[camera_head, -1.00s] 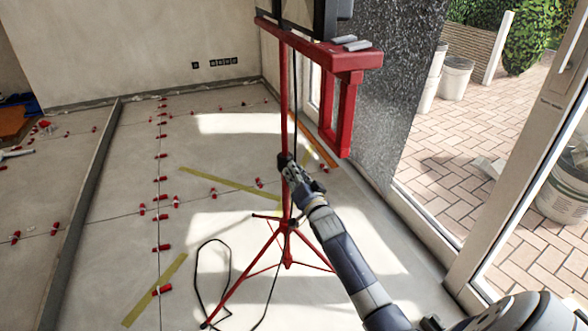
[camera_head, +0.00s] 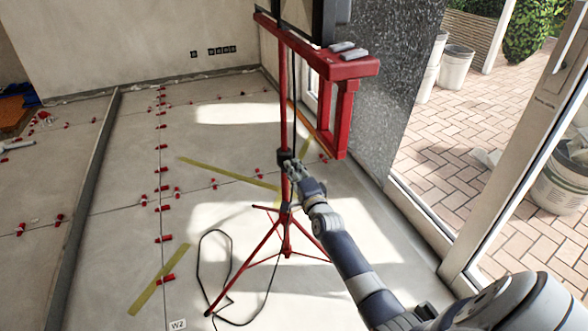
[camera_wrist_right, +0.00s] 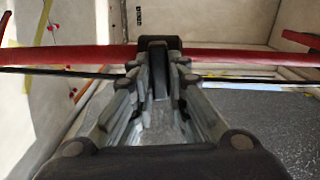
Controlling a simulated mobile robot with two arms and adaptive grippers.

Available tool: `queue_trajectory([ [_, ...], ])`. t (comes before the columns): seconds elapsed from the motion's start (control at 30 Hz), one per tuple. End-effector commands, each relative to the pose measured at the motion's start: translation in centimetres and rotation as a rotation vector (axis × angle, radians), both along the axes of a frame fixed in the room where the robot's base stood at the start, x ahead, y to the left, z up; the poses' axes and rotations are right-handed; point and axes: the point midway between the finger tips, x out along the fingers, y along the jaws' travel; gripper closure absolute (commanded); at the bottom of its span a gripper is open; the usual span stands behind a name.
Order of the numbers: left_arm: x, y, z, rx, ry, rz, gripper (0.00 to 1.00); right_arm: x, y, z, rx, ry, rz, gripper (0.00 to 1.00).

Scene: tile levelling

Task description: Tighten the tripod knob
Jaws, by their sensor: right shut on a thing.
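The red tripod (camera_head: 282,105) stands upright on the tiled floor, its legs spread. A black knob and collar (camera_head: 284,157) sit partway up its pole. My right gripper (camera_head: 291,163) is at the knob, reaching in from the lower right. In the right wrist view the black knob (camera_wrist_right: 159,72) lies between the two fingers of the right gripper (camera_wrist_right: 158,80), which are shut on it. The red pole (camera_wrist_right: 240,56) runs sideways behind it there. My left gripper is in no view.
A black cable (camera_head: 225,262) loops on the floor beside the tripod legs. Red levelling clips (camera_head: 165,208) line the tile joints. A red bracket (camera_head: 345,95) juts from the tripod's top above my right arm. A glass door (camera_head: 480,190) stands at the right.

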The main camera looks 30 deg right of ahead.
Motion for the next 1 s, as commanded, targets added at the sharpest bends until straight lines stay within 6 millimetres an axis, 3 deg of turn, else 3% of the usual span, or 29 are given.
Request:
queue_trajectory([
  [0.77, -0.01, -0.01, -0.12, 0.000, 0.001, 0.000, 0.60, -0.05, 0.01, -0.23, 0.099, -0.021, 0.001, 1.00],
  [0.8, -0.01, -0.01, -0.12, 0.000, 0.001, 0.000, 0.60, -0.05, 0.01, -0.23, 0.099, -0.021, 0.001, 0.76],
  [0.83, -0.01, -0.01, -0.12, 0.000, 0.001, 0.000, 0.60, -0.05, 0.01, -0.23, 0.098, -0.020, 0.001, 0.69],
  [0.87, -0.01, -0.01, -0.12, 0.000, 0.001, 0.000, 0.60, -0.05, 0.01, -0.23, 0.098, -0.020, 0.001, 0.65],
  [1.0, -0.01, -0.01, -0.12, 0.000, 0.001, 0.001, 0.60, -0.03, 0.01, -0.16, 0.096, -0.021, 0.001, 0.65],
])
